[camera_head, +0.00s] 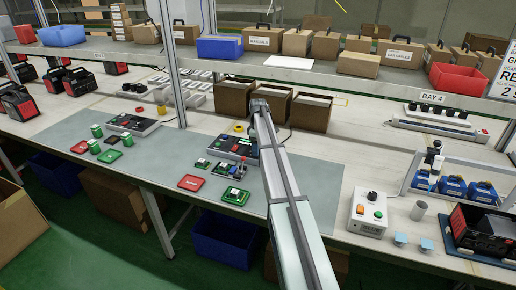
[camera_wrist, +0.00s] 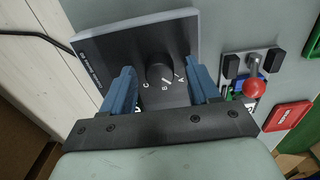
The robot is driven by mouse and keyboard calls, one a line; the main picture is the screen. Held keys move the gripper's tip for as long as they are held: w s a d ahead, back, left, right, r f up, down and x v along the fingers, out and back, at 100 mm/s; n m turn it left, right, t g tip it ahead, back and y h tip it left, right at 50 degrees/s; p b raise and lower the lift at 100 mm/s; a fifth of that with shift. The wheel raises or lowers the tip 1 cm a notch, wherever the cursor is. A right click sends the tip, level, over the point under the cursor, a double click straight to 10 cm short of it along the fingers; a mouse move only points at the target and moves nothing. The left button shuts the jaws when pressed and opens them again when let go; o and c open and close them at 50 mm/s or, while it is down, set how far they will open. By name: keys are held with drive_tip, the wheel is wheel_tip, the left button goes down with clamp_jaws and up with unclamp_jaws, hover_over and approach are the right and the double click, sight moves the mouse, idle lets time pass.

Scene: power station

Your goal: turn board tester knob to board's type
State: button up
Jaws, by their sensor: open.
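The board tester's black knob (camera_wrist: 159,74) stands on a dark panel (camera_wrist: 118,50) with a pale rim. White letters C, B and A lie around the knob's near side. A white line shows near B and A; the knob's exact setting is hard to tell. My gripper (camera_wrist: 158,68) is open, with one blue finger on each side of the knob; contact is not clear. A board (camera_wrist: 238,83), partly hidden, sits by a red-ball lever (camera_wrist: 254,88) right of the panel. Its type is not readable. In the head view, my arm hides the knob.
A red board (camera_wrist: 287,115) lies right of the lever. In the head view, red (camera_head: 193,182) and green (camera_head: 236,195) boards lie on the grey mat (camera_head: 165,170). Cardboard boxes (camera_head: 233,98) stand behind. A white control box (camera_head: 368,211) is at right.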

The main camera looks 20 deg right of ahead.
drive_tip(key=shift+f, duration=0.15)
drive_tip(key=c, duration=1)
